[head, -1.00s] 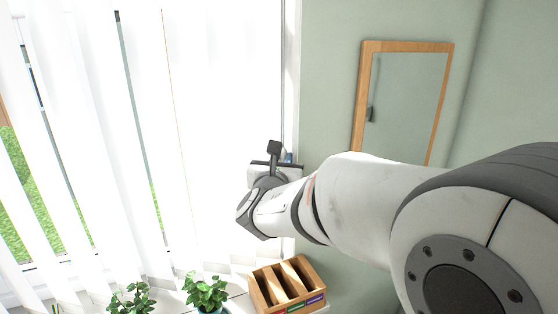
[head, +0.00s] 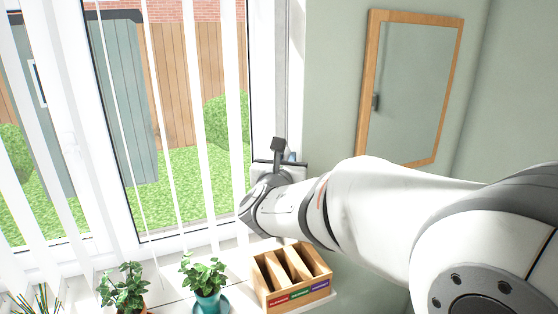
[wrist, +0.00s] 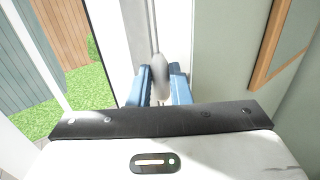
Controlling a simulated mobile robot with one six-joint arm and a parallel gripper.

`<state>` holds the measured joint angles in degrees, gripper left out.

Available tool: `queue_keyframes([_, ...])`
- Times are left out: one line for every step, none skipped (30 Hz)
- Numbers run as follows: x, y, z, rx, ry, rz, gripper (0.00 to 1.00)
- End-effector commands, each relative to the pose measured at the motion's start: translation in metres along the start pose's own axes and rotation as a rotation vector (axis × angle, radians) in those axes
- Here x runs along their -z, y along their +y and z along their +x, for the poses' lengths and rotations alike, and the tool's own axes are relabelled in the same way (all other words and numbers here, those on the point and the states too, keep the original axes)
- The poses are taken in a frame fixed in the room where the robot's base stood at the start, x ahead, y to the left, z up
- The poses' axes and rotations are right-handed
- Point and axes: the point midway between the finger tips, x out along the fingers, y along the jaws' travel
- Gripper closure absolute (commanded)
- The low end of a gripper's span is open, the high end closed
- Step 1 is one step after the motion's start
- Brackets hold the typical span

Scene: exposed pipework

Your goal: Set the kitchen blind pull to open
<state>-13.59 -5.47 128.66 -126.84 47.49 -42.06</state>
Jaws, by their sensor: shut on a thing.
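The blind pull (wrist: 158,75) is a pale rounded piece in front of the window frame in the wrist view. My gripper (wrist: 160,88) has its blue fingers on both sides of it and is shut on it. In the head view my gripper (head: 291,158) is mostly hidden behind my wrist, near the window's right edge, and the pull is hidden there. The blind's white vertical slats (head: 193,120) stand turned edge-on, with wide gaps that show the garden.
A wooden sorter box (head: 292,275) stands on the sill below my wrist. Potted plants stand to its left, one in a teal pot (head: 208,299) and another (head: 124,288). A wood-framed mirror (head: 412,88) hangs on the green wall at right.

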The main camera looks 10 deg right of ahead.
Motion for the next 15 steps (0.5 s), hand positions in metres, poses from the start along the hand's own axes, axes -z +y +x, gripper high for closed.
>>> queue_keyframes([0.0, 0.0, 0.0, -0.001, 0.001, 0.0, 0.8])
queue_keyframes([0.0, 0.0, 0.0, -0.001, 0.001, 0.0, 0.78])
queue_keyframes([0.0, 0.0, 0.0, -0.001, 0.001, 0.0, 0.74])
queue_keyframes([0.0, 0.0, 0.0, -0.001, 0.001, 0.0, 0.73])
queue_keyframes([0.0, 0.0, 0.0, -0.001, 0.001, 0.0, 0.73])
queue_keyframes([0.0, 0.0, 0.0, -0.001, 0.0, 0.0, 0.73])
queue_keyframes([0.0, 0.0, 0.0, -0.001, 0.0, 0.0, 0.73])
queue_keyframes([0.0, 0.0, 0.0, -0.001, 0.0, 0.0, 0.73])
queue_keyframes([0.0, 0.0, 0.0, -0.001, 0.0, 0.0, 0.73])
queue_keyframes([0.0, 0.0, 0.0, -0.001, 0.0, 0.0, 0.73])
queue_keyframes([0.0, 0.0, -0.001, -0.001, 0.0, 0.001, 0.73])
queue_keyframes([0.0, 0.0, -0.003, -0.001, -0.001, 0.001, 0.73])
queue_keyframes([0.0, 0.001, -0.006, -0.002, -0.001, 0.001, 0.73])
queue_keyframes([0.0, 0.001, -0.009, -0.003, -0.002, 0.002, 0.73])
queue_keyframes([0.0, 0.001, -0.015, -0.004, -0.002, 0.003, 0.73])
